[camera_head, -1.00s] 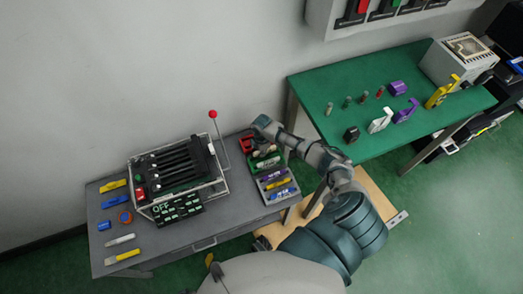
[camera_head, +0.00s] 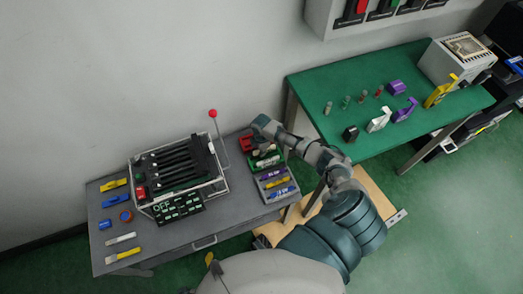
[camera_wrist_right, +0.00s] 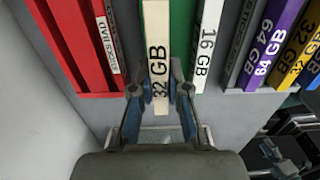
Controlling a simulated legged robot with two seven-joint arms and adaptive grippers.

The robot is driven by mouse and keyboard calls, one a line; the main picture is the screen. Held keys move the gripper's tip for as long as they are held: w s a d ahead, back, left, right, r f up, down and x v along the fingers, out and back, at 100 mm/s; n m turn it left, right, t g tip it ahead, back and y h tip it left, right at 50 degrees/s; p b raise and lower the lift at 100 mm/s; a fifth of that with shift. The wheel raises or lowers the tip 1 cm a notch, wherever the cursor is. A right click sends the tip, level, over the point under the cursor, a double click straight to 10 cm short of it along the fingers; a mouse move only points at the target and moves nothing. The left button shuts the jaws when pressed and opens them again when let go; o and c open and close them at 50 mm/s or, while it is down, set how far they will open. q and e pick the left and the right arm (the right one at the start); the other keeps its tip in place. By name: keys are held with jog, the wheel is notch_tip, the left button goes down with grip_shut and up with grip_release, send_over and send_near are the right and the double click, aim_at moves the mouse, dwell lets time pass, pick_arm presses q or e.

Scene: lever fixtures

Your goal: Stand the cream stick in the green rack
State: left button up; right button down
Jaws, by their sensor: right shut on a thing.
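The cream stick (camera_wrist_right: 157,45), marked 32 GB, is between the fingers of my right gripper (camera_wrist_right: 159,97) in the right wrist view. The gripper is shut on it near its labelled lower end. The stick lies over the green rack (camera_wrist_right: 182,40), beside a white stick (camera_wrist_right: 208,40) marked 16 GB. I cannot tell how deep it sits in the rack. In the head view my right gripper (camera_head: 262,144) is over the green rack (camera_head: 254,164), and the arm hides part of it. My left gripper is not in view.
A red rack (camera_wrist_right: 85,50) labelled for bad sticks stands left of the green one. A grey rack (camera_head: 290,196) with purple, yellow and blue sticks is on the other side. A lever fixture (camera_head: 178,170) and loose sticks occupy the table's left. A green table (camera_head: 335,85) stands at the right.

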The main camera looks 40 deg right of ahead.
jog(key=shift+p, duration=0.45)
dwell(0.9)
jog(key=shift+f+b, duration=0.7)
jog(key=shift+f, duration=0.45)
jog(key=c, duration=1.1)
grip_release()
jog(key=shift+r, duration=0.1)
notch_tip(320, 180, up, 12)
jog(key=shift+f, duration=0.1)
